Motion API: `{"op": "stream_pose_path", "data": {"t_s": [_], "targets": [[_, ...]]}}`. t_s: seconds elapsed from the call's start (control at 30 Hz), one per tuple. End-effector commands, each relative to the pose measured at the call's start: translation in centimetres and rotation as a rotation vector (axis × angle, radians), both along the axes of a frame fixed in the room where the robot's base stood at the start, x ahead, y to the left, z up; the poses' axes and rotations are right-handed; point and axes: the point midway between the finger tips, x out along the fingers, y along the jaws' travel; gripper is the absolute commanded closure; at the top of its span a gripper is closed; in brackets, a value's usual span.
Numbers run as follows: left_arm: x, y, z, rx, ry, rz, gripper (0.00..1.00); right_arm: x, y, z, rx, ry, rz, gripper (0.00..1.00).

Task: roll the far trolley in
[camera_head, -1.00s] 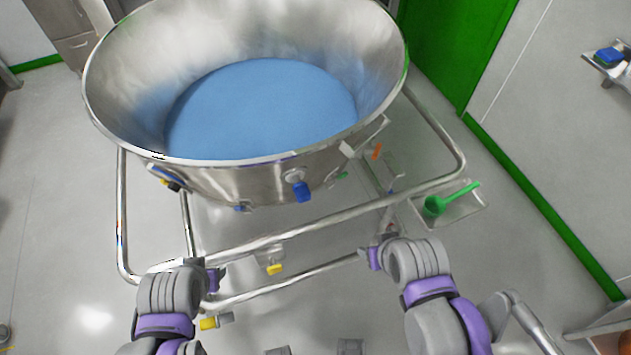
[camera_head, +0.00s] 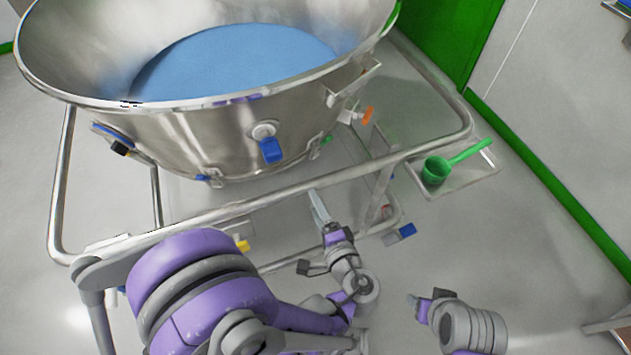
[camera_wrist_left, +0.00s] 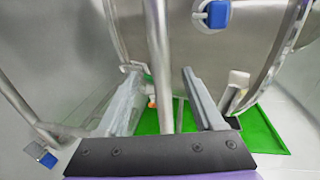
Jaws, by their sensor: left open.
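The trolley is a tubular steel frame whose near rail (camera_head: 250,207) crosses the head view below a large steel bowl (camera_head: 190,135) of blue powder (camera_head: 240,65). My left gripper (camera_head: 318,206) is open at this rail, right of the rail's middle. In the left wrist view my left gripper (camera_wrist_left: 160,78) has its two fingers apart, with a steel tube (camera_wrist_left: 160,50) running between them; whether they touch it is unclear. My right gripper (camera_head: 416,303) is lower right, apart from the rail; its jaws are too small to read.
A tray (camera_head: 470,180) with a green scoop (camera_head: 436,170) hangs at the frame's right side. A blue-handled valve (camera_head: 270,148) sticks out of the bowl's front. A green-edged wall (camera_head: 540,190) runs along the right. Grey floor is open at the left.

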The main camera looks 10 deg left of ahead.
Motion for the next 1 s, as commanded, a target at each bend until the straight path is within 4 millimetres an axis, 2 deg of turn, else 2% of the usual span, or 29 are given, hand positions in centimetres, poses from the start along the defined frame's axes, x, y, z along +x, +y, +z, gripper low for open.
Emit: {"op": "stream_pose_path", "data": {"t_s": [0.5, 0.7, 0.97, 1.0], "targets": [[7.1, 5.0, -1.7, 0.000, 0.002, 0.005, 0.31, 0.2, 0.0, -1.3, 0.000, 0.004, 0.000, 0.43], [8.2, 5.7, -1.9, -0.002, 0.002, 0.002, 0.31, 0.2, 0.0, -1.5, 0.000, 0.005, 0.000, 0.43], [8.4, 5.8, -1.9, -0.002, 0.002, 0.002, 0.31, 0.2, 0.0, -1.5, 0.000, 0.004, 0.000, 0.43], [8.4, 5.8, -1.9, -0.002, 0.002, 0.002, 0.34, 0.2, 0.0, -1.5, 0.000, 0.004, 0.000, 0.43]]}}
